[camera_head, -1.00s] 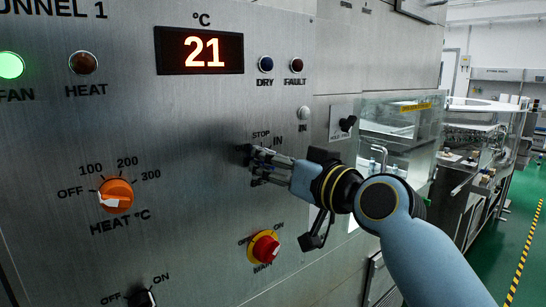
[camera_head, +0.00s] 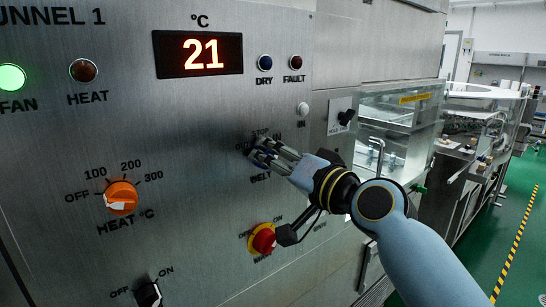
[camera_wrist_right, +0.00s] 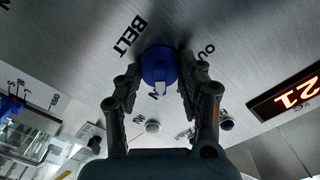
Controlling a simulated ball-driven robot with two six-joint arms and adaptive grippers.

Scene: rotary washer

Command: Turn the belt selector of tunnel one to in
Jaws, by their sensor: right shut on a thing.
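The belt selector is a blue knob (camera_wrist_right: 160,65) on the steel panel of tunnel one, above the word BELT in the head view. In the right wrist view its white mark points down the picture, towards the STOP and IN side; its exact setting is unclear. My right gripper (camera_head: 258,152) is shut on the knob, with one finger on each side (camera_wrist_right: 161,78). In the head view the fingers hide most of the knob, and the IN label (camera_head: 278,138) shows at its upper right. My left gripper is not in view.
The orange heat knob (camera_head: 121,197) is at lower left. A red knob on a yellow plate (camera_head: 263,240) sits just below my right wrist. A black selector (camera_head: 346,117) is to the right, and the display (camera_head: 198,53) reads 21. The green FAN lamp (camera_head: 11,78) is lit.

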